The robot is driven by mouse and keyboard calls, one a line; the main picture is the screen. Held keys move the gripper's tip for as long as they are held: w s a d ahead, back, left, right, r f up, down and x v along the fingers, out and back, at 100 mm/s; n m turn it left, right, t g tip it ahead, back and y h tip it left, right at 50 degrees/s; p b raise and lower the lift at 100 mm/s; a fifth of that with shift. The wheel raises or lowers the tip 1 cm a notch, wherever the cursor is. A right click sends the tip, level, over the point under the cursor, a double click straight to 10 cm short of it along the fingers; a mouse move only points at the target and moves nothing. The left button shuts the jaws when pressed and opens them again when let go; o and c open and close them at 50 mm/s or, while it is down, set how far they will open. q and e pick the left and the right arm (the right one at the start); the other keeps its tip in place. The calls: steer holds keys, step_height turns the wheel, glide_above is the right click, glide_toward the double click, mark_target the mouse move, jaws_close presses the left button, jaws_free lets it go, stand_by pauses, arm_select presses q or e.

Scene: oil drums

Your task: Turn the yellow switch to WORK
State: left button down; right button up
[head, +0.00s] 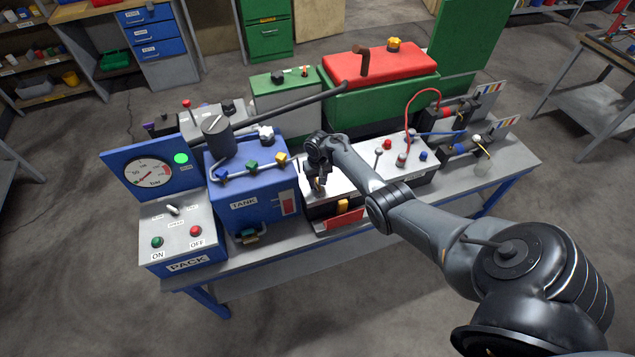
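A small yellow piece (343,204), which may be the yellow switch, shows at the front of the middle box (315,208), just above a red plate. No WORK marking is legible there. My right gripper (318,187) points down over that box, slightly left of the yellow piece. The fingers are small and dark, so their gap and any contact are unclear. The gripper and forearm hide part of the box top. A yellow valve knob (282,158) also sits on the blue tank (249,199), left of the gripper. My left gripper is out of view.
The grey bench (275,257) also carries the PACK panel (178,235) with a gauge (150,172) at left. A switch box (408,160) with a red hose stands to the right. A dark pipe (290,103) spans behind. The bench's front strip is mostly bare.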

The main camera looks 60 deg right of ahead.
jaws_close()
